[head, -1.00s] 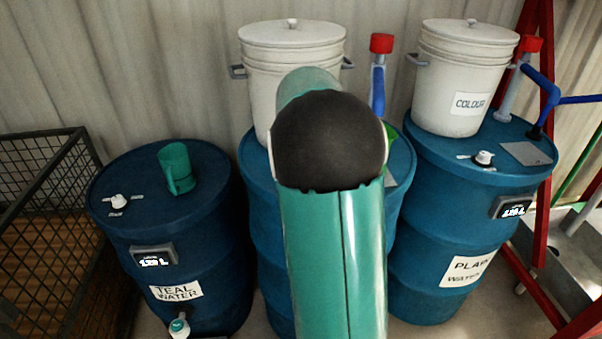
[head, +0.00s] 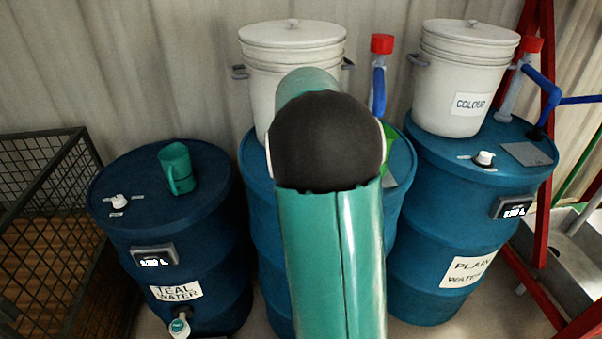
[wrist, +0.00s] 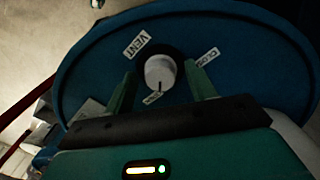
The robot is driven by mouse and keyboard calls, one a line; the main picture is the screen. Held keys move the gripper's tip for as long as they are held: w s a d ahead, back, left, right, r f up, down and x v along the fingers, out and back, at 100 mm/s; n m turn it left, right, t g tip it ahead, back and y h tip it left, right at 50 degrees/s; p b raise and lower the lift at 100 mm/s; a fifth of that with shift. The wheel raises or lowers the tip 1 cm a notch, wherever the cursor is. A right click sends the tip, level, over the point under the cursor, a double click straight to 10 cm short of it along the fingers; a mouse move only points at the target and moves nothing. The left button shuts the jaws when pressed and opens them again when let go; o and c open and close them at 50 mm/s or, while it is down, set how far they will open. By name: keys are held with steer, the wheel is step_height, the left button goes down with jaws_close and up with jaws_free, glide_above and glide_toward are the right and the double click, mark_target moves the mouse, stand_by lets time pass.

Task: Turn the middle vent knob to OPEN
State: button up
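In the wrist view a white round vent knob (wrist: 160,71) stands on a blue drum top (wrist: 236,40). A dark mark on the knob points down towards a small label (wrist: 153,97), which seems to read OPEN. A VENT label (wrist: 137,44) lies at upper left and a CLOSED label (wrist: 209,57) at upper right. My gripper (wrist: 160,73) is open, with one green finger on each side of the knob and a visible gap to each. In the head view my arm hides the knob on the middle drum (head: 262,222).
The TEAL WATER drum (head: 215,230) at left carries a teal jug (head: 177,168) and its own knob (head: 119,201). The PLAIN WATER drum (head: 412,235) at right has another knob (head: 485,158) and a COLOUR bucket (head: 455,80). A lidded white bucket (head: 290,60) stands behind my arm.

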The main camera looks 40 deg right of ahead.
step_height(320, 180, up, 14)
steer(key=shift+w, duration=0.15)
stand_by(0.5)
steer(key=shift+a+f, duration=0.1)
steer(key=shift+f, duration=0.05)
